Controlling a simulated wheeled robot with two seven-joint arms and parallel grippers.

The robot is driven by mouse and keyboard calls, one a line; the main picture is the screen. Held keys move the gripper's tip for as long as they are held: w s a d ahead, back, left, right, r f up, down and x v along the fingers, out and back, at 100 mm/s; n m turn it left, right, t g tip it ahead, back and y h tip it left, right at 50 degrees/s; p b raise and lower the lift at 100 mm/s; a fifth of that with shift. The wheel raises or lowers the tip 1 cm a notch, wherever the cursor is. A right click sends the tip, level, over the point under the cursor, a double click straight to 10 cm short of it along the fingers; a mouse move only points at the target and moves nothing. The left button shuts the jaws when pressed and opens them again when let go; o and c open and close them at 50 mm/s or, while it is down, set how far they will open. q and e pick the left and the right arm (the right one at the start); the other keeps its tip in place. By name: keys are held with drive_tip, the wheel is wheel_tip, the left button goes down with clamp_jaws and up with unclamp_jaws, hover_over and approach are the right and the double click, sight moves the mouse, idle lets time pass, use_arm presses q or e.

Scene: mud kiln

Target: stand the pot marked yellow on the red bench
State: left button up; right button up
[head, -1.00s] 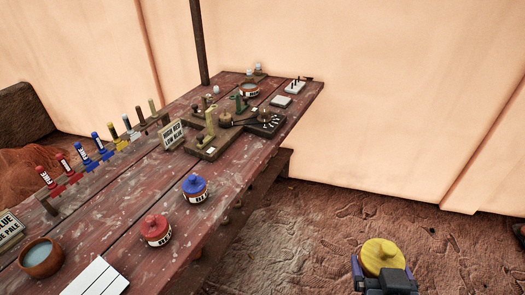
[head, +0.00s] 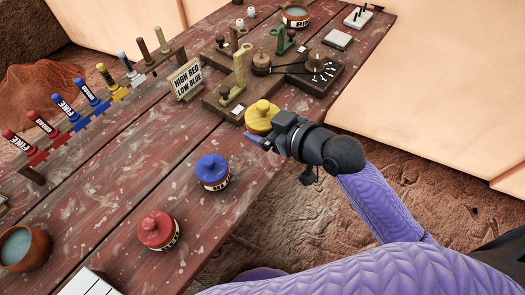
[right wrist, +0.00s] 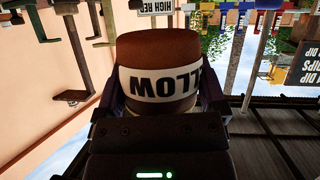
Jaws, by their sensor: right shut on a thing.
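The pot marked yellow (head: 262,114) has a yellow knobbed lid and shows at the right edge of the red bench (head: 130,185) in the head view. In the right wrist view its brown body (right wrist: 158,48) appears upside down, with a white label reading YELLOW. My right gripper (head: 268,133) is shut on the pot, its fingers on either side of it. Whether the pot's base touches the bench cannot be told. My left gripper is not in view.
A blue-lidded pot (head: 212,172) and a red-lidded pot (head: 158,231) stand nearer on the bench. Bare boards lie left of the blue-lidded pot.

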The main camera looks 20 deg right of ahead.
drive_tip(key=shift+w+d+f+n+y+b, duration=0.25)
drive_tip(key=shift+w+f+n+y+b, duration=0.15)
drive_tip(key=shift+w+f, duration=0.25)
drive_tip(key=shift+w+d+r+g+y, duration=0.15)
drive_tip(key=shift+w+d+g+y, duration=0.05)
drive_tip(key=shift+w+g+y, duration=0.15)
drive_tip(key=shift+w+d+f+n+b, duration=0.2)
drive_tip(key=shift+n+b, duration=0.1)
drive_tip(key=shift+b, duration=0.15)
wheel_tip(320, 180, down, 10)
drive_tip(key=b, duration=0.5)
drive_tip(key=shift+r, duration=0.25)
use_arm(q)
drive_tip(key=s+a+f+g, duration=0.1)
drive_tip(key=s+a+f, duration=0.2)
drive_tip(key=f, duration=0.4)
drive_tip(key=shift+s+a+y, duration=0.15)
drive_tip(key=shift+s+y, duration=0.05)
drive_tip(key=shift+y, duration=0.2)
use_arm(e)
drive_tip(key=shift+r, duration=0.1)
drive_tip(key=o, duration=1.1)
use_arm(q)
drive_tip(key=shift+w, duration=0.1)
